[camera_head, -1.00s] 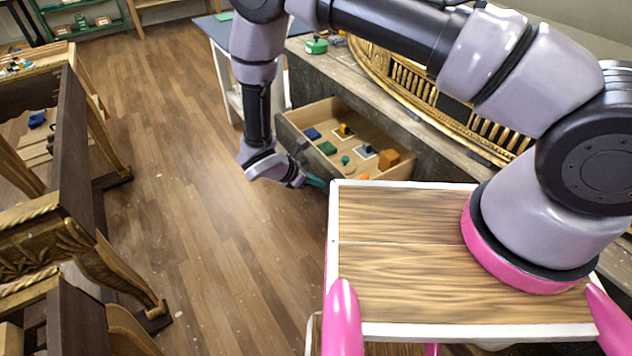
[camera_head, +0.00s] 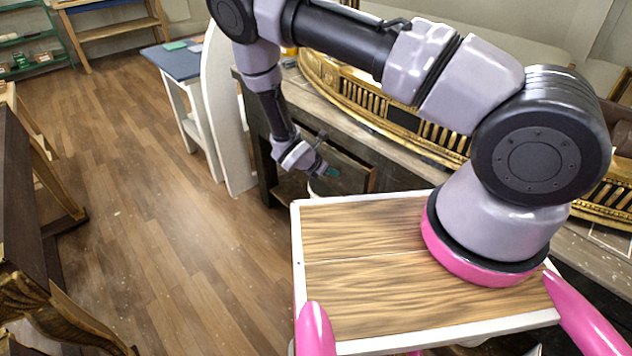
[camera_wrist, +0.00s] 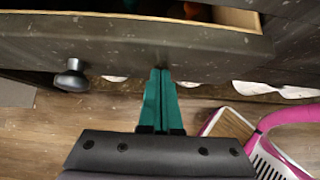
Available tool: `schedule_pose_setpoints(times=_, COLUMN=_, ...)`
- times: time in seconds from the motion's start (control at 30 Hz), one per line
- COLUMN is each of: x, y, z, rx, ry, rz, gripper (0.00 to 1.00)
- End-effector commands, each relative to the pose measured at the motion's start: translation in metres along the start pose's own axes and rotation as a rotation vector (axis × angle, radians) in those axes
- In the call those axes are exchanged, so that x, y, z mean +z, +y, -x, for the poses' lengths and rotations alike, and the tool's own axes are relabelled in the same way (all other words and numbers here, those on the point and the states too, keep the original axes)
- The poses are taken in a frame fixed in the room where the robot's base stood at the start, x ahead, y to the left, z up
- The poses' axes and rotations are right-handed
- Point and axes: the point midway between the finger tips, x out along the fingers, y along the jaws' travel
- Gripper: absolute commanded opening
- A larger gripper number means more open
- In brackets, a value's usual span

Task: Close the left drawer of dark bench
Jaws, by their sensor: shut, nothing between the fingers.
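The dark bench (camera_head: 262,125) stands beyond my base, under the gilt piece. Its left drawer shows in the wrist view as a dark, scuffed front (camera_wrist: 215,55) with a round dark knob (camera_wrist: 72,78) on the left. A narrow strip of its pale interior (camera_wrist: 238,17) shows above the front, so it is slightly open. Its contents are mostly hidden. My gripper (camera_wrist: 161,72) is shut and empty, its teal fingertips at the lower part of the drawer front, right of the knob. They appear to touch it. In the head view my gripper (camera_head: 330,172) partly covers the drawer.
A gilt carved piece (camera_head: 400,118) lies along the bench top. A blue-topped table (camera_head: 172,62) and a pale upright panel (camera_head: 222,110) stand left of the bench. Dark and gilt furniture (camera_head: 60,300) lines the left side. The wooden floor (camera_head: 150,190) between is clear.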

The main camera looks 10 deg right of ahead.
Motion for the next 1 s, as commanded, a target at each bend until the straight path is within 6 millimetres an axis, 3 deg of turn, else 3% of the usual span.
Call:
schedule_pose_setpoints(times=0.1, x=0.015, y=-0.001, z=-0.016, rx=-0.003, ry=-0.002, rz=0.0, gripper=0.0)
schedule_pose_setpoints(times=0.33, x=0.031, y=0.0, z=-0.032, rx=-0.001, ry=0.0, rz=0.001, gripper=0.0)
schedule_pose_setpoints(times=1.0, x=0.038, y=-0.001, z=-0.037, rx=-0.005, ry=-0.007, rz=-0.004, gripper=0.0)
